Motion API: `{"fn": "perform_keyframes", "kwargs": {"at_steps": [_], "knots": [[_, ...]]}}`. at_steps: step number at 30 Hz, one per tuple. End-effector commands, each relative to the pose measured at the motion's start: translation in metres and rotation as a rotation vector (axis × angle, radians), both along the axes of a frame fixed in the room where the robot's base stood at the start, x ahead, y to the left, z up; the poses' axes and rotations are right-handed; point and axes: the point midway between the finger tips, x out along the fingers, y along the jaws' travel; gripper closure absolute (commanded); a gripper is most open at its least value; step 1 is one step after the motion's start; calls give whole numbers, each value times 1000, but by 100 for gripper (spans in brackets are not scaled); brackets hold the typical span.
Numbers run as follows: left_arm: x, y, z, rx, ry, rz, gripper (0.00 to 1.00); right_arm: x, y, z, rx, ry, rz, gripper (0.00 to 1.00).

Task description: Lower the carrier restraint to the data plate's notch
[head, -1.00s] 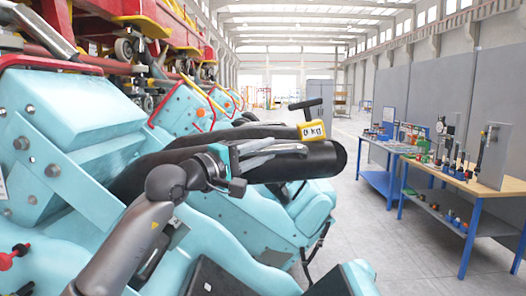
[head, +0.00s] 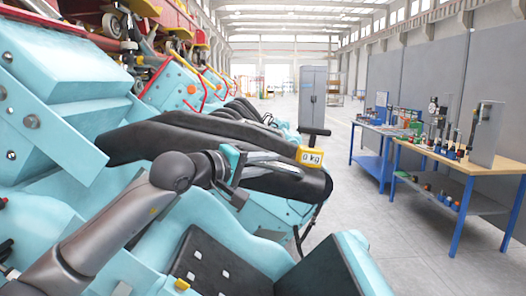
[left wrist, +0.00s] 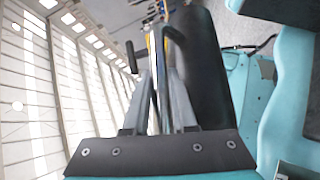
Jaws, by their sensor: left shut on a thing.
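The carrier restraint (head: 190,140) is a long black padded bar reaching from the turquoise seat frame toward the right. A yellow gauge reading "0 kg" (head: 310,156) with a black T-handle sits by its free end. My left gripper (head: 298,170) lies along the restraint. Its fingers are shut on the gauge, with the exact contact hard to see. My right gripper is not in view.
A black seat pad (head: 215,262) and turquoise seat shells lie below the arm. More black restraints (head: 250,110) line up behind. Blue-legged workbenches (head: 475,175) with tools stand at right. The grey floor (head: 370,230) between is clear.

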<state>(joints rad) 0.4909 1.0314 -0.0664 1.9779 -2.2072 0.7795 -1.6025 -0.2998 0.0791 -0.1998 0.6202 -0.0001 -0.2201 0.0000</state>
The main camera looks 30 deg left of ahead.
Motion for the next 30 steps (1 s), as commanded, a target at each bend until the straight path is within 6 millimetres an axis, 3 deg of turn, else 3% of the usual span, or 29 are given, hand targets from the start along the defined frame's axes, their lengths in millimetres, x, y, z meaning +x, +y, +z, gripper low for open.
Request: {"fn": "perform_keyframes", "kwargs": {"at_steps": [1,3,15,21,30], "knots": [[0,1,-27,32,32,1,100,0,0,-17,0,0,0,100],[-1,3,-47,71,57,2,100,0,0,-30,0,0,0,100],[-13,21,-145,283,189,1,100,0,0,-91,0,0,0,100],[-20,32,-176,357,235,0,100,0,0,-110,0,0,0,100],[-27,42,-197,409,271,-3,100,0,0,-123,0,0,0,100]]}}
